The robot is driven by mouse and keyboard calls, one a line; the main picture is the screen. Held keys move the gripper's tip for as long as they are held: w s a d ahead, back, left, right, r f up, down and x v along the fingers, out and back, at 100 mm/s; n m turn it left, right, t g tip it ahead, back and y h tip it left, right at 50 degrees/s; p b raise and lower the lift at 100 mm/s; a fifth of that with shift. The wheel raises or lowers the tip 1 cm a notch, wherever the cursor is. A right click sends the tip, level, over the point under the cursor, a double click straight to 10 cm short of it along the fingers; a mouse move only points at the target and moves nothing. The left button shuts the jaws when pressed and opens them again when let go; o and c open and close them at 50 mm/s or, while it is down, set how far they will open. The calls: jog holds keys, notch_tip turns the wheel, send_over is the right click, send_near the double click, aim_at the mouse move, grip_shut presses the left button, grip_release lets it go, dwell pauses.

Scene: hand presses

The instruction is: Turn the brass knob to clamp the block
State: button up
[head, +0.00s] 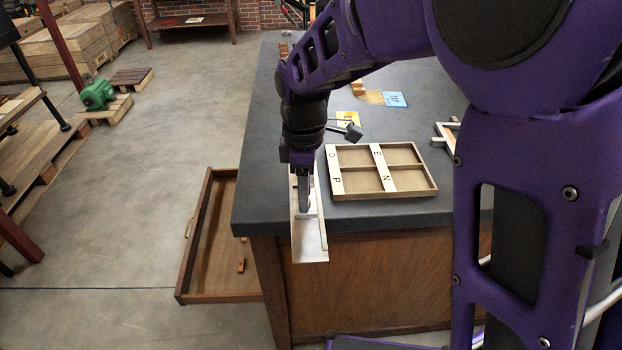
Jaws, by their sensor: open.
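My gripper (304,196) points down at the front left corner of the worktable, seen edge-on from behind my arm. It is open, and its fingers are over a pale metal channel-shaped piece (311,243) that juts past the table's front edge. I cannot make out the brass knob or the block. My gripper and wrist cover the upper part of the pale piece, so what lies between or under the fingers is hidden.
A wooden compartment tray (384,196) with lettered strips lies close to the right of my gripper. A dark tool (347,130), a yellow card (345,118) and a blue card (394,99) lie behind it. An open wooden drawer (215,297) sticks out left of the table (260,190).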

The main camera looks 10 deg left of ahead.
jog(key=shift+f, duration=0.4)
grip_shut()
